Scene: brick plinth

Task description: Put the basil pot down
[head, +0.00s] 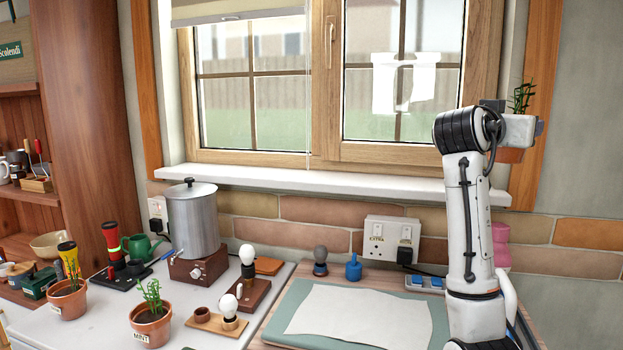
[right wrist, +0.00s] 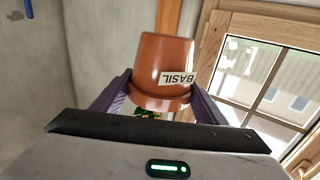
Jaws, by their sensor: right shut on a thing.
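The basil pot is a terracotta pot with a white label reading BASIL, clear in the right wrist view (right wrist: 160,62). In the head view its lower part (head: 510,156) shows below my right gripper (head: 520,128), with green leaves above. The gripper's two dark fingers are shut on the pot from both sides, also seen in the right wrist view (right wrist: 160,88). The pot is held upright in the air, high at the right of the window, above sill height. My left gripper is not in view.
A mint pot (head: 150,330) and another potted plant (head: 67,302) stand on the white worktop at left, among bulbs, a steel pot (head: 195,222) and torches. A pale sheet on a green mat (head: 418,302) lies at centre right. The white windowsill (head: 330,183) is bare.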

